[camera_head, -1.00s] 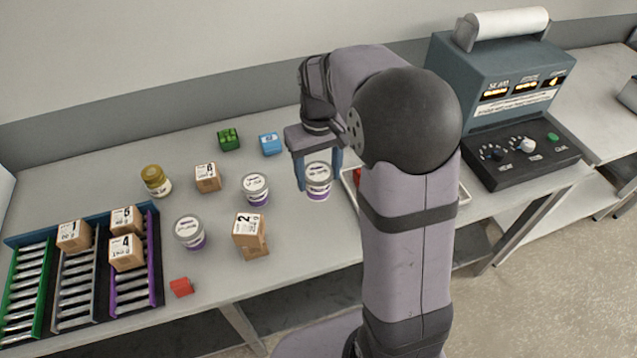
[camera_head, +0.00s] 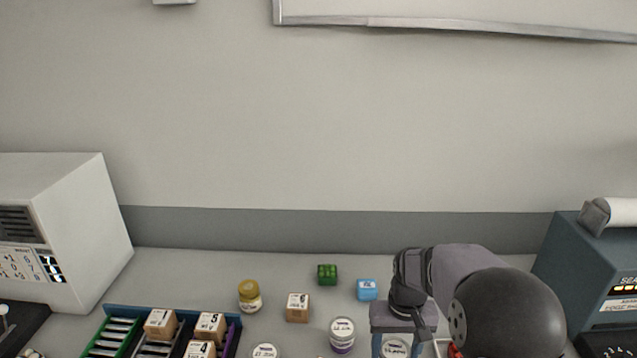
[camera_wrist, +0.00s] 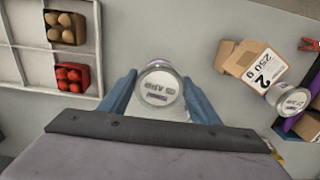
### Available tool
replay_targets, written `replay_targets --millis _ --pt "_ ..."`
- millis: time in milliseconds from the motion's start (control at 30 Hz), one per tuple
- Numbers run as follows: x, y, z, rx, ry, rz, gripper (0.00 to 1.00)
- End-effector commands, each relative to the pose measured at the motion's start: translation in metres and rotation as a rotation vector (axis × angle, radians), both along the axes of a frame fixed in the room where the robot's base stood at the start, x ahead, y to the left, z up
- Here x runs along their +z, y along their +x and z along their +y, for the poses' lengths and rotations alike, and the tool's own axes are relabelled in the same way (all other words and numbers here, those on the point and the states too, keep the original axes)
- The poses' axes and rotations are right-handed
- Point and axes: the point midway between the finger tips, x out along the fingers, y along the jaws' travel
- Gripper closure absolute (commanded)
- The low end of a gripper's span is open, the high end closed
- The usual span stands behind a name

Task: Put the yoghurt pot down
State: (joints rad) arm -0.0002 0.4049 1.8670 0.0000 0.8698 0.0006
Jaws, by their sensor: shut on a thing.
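My gripper (camera_head: 397,346) is at the bottom of the head view, pointing down. Its two blue fingers are shut on a white yoghurt pot (camera_head: 395,350) with a lettered lid; the frame edge cuts off its lower part. In the wrist view the pot (camera_wrist: 160,88) sits between the fingertips, lid facing the camera. I cannot tell whether its base touches the table. A similar pot with a purple band (camera_head: 342,334) stands just left of the gripper, and another (camera_head: 265,351) is partly cut off further left.
A white divided tray (camera_wrist: 98,50) holds brown and red items. A carton marked 2 (camera_wrist: 262,68) lies opposite. Behind are a blue box (camera_head: 367,289), green block (camera_head: 327,274), carton (camera_head: 297,307) and yellow-lidded jar (camera_head: 249,295). A coloured rack (camera_head: 120,312) holds cartons at left.

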Motion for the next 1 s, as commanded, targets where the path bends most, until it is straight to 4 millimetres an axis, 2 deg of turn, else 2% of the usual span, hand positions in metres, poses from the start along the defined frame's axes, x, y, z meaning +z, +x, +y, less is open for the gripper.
replay_targets --millis 167,267,667,867,1000 --pt "0.007 0.001 0.0 0.0 0.0 -0.004 0.7" --pt "0.022 0.002 0.0 0.0 0.0 -0.006 0.7" --pt "0.111 0.002 0.0 0.0 0.0 -0.008 0.7" --pt "0.113 0.025 0.028 0.029 0.0 0.0 0.7" --pt "0.115 0.045 0.054 0.053 0.001 0.0 0.7"
